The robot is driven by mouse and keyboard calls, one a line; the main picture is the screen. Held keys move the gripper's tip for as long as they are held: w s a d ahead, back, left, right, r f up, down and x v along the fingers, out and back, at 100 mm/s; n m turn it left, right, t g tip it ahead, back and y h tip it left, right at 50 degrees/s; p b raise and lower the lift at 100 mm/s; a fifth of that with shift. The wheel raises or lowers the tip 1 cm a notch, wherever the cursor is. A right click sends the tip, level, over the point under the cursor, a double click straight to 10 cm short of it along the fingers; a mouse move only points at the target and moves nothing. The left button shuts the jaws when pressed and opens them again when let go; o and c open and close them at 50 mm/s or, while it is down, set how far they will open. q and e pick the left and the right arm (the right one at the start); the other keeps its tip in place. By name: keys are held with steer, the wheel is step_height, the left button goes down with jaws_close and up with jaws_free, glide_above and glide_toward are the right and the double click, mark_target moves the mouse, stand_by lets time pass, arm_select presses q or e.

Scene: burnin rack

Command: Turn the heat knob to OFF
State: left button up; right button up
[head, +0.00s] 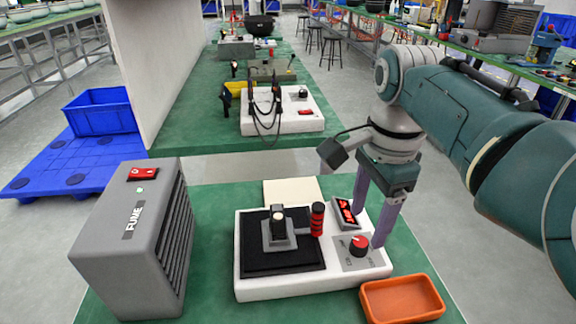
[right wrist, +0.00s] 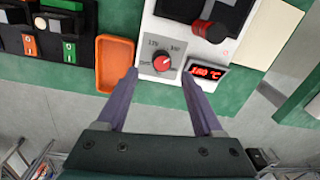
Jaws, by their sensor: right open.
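The heat knob (head: 359,241), red-topped with a dark base, sits on a grey dial plate at the right of the white station (head: 300,288). In the right wrist view the knob (right wrist: 161,62) shows a pale pointer mark toward the upper right; the small labels are hard to read. A lit red display (head: 346,211) stands beside it and also shows in the right wrist view (right wrist: 206,71). My right gripper (head: 366,228) is open, its fingers pointing down. In the right wrist view the fingertips (right wrist: 160,74) lie on either side of the knob, apart from it. My left gripper is out of view.
An orange tray (head: 405,317) lies right of the station's front corner. A grey FUME box (head: 122,262) with a red switch stands at the left. The station also carries a black mat, a metal fixture and a red-and-black cylinder (head: 317,219). A second bench stands behind.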

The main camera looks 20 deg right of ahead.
mark_target(360, 242)
step_height(360, 242, down, 5)
steer(key=shift+w+r+b, duration=0.15)
steer(key=shift+b, duration=0.75)
steer(key=shift+f, duration=0.45)
steer(key=shift+w, duration=0.1)
jaws_close()
